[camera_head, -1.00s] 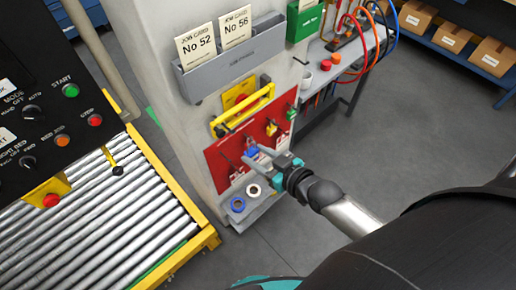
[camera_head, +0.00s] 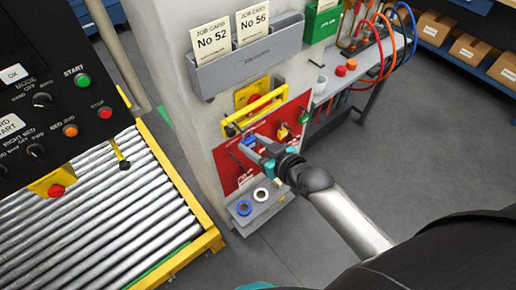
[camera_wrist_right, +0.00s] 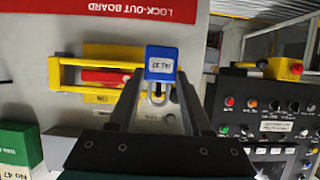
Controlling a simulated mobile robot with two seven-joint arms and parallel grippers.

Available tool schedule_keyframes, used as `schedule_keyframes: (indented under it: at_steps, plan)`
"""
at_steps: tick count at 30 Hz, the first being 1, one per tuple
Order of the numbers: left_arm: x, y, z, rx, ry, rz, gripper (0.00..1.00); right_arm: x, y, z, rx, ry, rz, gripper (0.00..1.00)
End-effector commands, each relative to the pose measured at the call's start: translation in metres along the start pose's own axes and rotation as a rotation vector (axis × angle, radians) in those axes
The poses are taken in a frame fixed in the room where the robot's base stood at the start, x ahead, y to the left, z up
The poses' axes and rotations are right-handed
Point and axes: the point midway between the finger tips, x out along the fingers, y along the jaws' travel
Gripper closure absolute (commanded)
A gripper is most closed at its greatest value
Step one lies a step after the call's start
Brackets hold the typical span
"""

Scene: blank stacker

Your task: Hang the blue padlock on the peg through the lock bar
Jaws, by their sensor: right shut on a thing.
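The blue padlock (camera_wrist_right: 162,63) is in my right gripper (camera_wrist_right: 160,82), which shows from behind in the right wrist view. Its body has a white label, and its grey shackle shows between the fingers. In the head view my right gripper (camera_head: 258,146) is at the red board's upper part, just below the yellow lock bar (camera_head: 256,109). In the wrist view the lock bar (camera_wrist_right: 70,75) lies left of and behind the padlock, which overlaps its right end. I cannot make out the peg clearly. My left gripper is not in view.
The red lock-out board (camera_head: 228,170) carries other padlocks, including a yellow one (camera_head: 282,132). A shelf below holds a blue tape roll (camera_head: 243,208) and a white one (camera_head: 260,194). A grey card holder (camera_head: 245,65) is above. The roller conveyor (camera_head: 100,215) stands left.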

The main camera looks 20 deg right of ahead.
Motion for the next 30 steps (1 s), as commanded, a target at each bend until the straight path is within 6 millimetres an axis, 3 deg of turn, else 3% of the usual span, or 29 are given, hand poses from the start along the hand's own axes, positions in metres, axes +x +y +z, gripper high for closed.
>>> schedule_keyframes:
  at_steps: [18,30]
  plan:
    - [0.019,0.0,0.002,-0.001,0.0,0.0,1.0,0.034,0.0,-0.003,0.0,0.002,0.0,1.0]
    - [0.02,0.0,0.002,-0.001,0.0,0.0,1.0,0.038,0.0,0.0,-0.001,0.002,0.0,1.0]
